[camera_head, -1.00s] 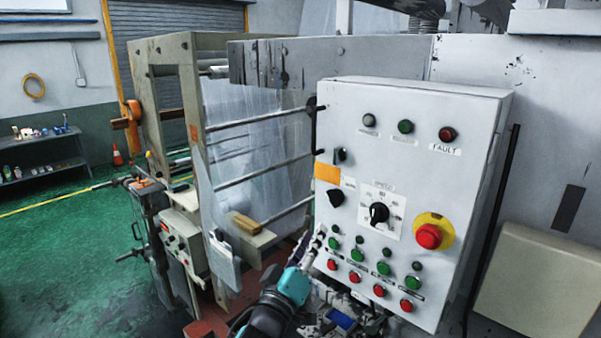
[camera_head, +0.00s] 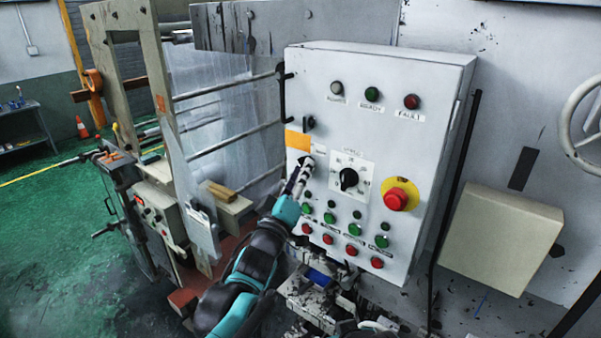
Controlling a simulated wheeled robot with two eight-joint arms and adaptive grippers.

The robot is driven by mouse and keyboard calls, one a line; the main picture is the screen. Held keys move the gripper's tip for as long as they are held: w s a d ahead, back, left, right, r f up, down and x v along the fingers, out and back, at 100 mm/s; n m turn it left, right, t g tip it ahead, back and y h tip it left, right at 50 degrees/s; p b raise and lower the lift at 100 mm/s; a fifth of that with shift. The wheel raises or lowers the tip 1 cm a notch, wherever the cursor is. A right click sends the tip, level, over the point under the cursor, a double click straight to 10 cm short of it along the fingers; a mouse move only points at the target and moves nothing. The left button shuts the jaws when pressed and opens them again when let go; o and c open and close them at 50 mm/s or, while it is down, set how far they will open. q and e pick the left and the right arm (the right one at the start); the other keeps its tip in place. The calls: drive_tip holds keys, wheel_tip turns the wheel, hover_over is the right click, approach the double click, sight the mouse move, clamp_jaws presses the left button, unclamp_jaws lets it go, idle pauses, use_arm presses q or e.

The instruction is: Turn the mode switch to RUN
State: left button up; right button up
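The grey-white control box (camera_head: 400,85) stands tilted in the middle of the view. The mode switch (camera_head: 303,160), a black knob at the left of its face below an orange label (camera_head: 298,141), is mostly hidden by my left gripper. My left gripper (camera_head: 307,164) reaches up from below, its fingertips at the knob. Whether the fingers are shut on it or only near it is too small to tell. The switch's pointer and markings cannot be read. My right gripper cannot be made out.
A black speed dial (camera_head: 348,179) sits just right of the gripper, with a red emergency button (camera_head: 396,199) beyond it. Green and red push buttons (camera_head: 330,218) lie close below. A black handle (camera_head: 284,88) sticks out at the box's left edge.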

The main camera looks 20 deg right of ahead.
use_arm(q)
clamp_jaws()
drive_tip(key=m+g+h+b, duration=0.1)
drive_tip(key=m+g+h, duration=0.1)
drive_tip(key=m, duration=0.6)
drive_tip(key=m+g+h+b, duration=0.1)
drive_tip(key=m+g, duration=0.3)
drive_tip(key=m, duration=0.4)
drive_tip(key=w+a+m+g+h+b, duration=0.1)
drive_tip(key=m+g+h+b, duration=0.1)
drive_tip(key=m, duration=0.7)
drive_tip(key=shift+g+h, duration=0.6)
drive_tip(key=shift+h, duration=0.5)
drive_tip(key=shift+m, duration=0.3)
unclamp_jaws()
